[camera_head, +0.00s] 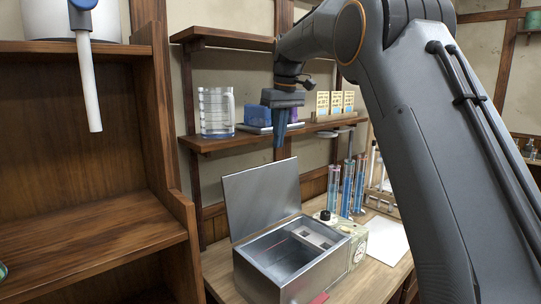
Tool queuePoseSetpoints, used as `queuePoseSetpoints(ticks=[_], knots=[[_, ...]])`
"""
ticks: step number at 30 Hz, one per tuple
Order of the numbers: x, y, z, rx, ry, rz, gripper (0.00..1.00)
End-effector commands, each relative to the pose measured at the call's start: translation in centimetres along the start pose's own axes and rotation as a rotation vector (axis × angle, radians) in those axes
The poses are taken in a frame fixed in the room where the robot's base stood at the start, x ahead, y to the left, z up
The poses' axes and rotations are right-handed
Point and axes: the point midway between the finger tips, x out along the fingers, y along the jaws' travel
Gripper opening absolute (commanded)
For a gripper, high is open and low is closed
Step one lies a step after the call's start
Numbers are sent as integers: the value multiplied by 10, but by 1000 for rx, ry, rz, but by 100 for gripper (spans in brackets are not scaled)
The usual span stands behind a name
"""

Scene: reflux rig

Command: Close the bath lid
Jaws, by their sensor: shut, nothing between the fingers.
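The bath (287,267) is a metal box on the wooden bench, with a control knob and dial on its right side. Its lid (262,197) is a flat grey panel standing up, tilted back, at the bath's rear left edge. The inside of the bath is open to view, with a light plate in its back right part. My gripper (280,143) is shut and empty, pointing down. In the picture it is above the lid's upper right corner, apart from it; how far in depth I cannot tell.
A wall shelf (250,139) behind holds a glass beaker (216,111), a blue box and yellow cards. Tall blue tubes (347,188) stand right of the bath. A white sheet (388,240) lies on the bench. A wooden cabinet (95,220) stands at the left.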

Motion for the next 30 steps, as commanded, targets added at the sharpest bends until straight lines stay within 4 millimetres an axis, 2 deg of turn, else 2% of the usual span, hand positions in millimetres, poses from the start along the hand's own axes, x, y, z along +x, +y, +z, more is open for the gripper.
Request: queuePoseSetpoints(ticks=[1, 5, 10, 14, 24, 30], knots=[[-9, -1, -9, -21, 4, -2, 0], [-26, -3, -19, -61, 5, -8, 0], [-29, -5, -23, -78, 3, -12, 0], [-15, -5, -22, -78, 1, -13, 0], [42, -6, -22, -76, 1, -12, 0], [62, -6, -23, -76, 4, -11, 0]])
